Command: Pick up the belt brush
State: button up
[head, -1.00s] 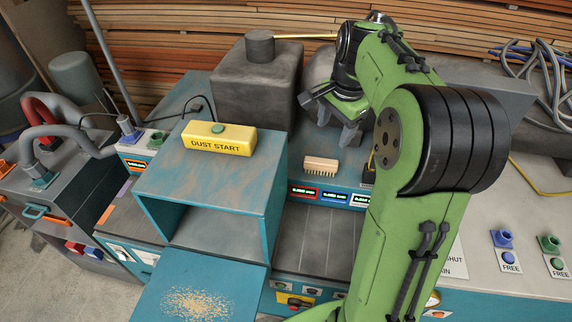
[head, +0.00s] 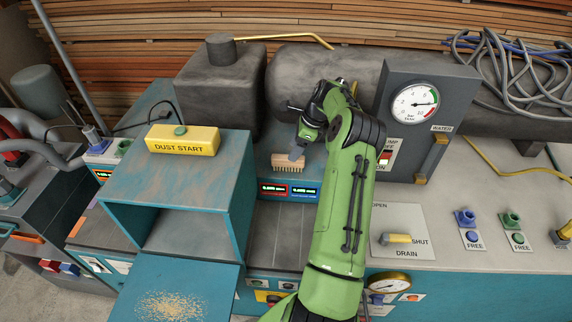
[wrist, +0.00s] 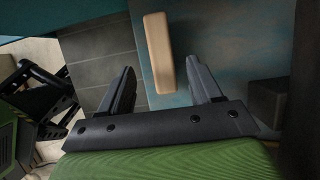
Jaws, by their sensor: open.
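The belt brush (head: 287,162) is a small wooden block with pale bristles, lying on the blue worn ledge behind the small displays. In the wrist view its plain wooden back (wrist: 159,52) faces the camera, standing lengthwise beyond and between my fingers.
The blue box with the yellow dust start block (head: 184,139) stands left of the brush. A dark grey tank block (head: 222,88) is behind it. The gauge panel (head: 425,110) rises to the right. Displays (head: 290,190) line the ledge's front.

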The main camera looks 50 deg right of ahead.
aim_at(286, 162)
jog(key=x, duration=0.8)
jog(key=shift+w+f, duration=0.1)
grip_shut()
notch_tip(286, 162, up, 10)
jog(key=shift+r, duration=0.1)
dwell(0.4)
